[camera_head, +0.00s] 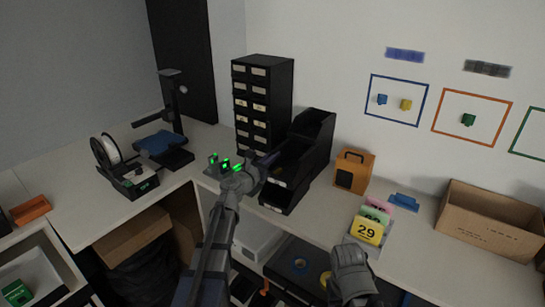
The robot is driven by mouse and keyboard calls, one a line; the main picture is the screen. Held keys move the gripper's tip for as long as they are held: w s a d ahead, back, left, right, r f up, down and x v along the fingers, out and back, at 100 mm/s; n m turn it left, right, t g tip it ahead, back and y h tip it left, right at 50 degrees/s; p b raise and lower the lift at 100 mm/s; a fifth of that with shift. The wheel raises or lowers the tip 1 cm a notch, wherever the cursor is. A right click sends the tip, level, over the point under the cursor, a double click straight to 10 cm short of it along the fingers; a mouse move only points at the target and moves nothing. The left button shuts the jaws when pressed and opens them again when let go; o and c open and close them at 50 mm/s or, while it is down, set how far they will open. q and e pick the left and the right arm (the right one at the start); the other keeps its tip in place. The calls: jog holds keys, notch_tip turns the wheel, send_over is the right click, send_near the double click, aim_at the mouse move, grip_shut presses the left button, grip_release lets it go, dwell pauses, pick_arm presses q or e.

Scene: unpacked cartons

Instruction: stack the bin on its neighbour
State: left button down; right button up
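Black open-front bins stand against each other on the bench, right of the tall drawer cabinet. The rear bin (318,122) reaches higher against the wall. The front bin (289,185) is nearer me, with its low front lip toward the bench edge. Where one bin ends and the other begins is hard to see in the dark. My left gripper (264,164) is at the left front side of the front bin. Its fingertips blend into the black plastic, so I cannot tell whether they hold it. Only a grey part of my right arm shows at the bottom; no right fingers are visible.
The black drawer cabinet (262,100) stands just left of the bins. An orange box (354,171) stands close on their right. Numbered cards (367,230), a blue holder (404,201) and an open carton (490,221) are farther right. A printer-like device (165,145) is left.

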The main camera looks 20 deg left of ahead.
pick_arm(q)
jog(key=shift+f+b, duration=0.5)
jog(key=shift+f, duration=0.05)
jog(key=c, duration=1)
grip_release()
jog(key=shift+o, duration=0.2)
jog(key=v, duration=0.8)
jog(key=shift+w, duration=0.1)
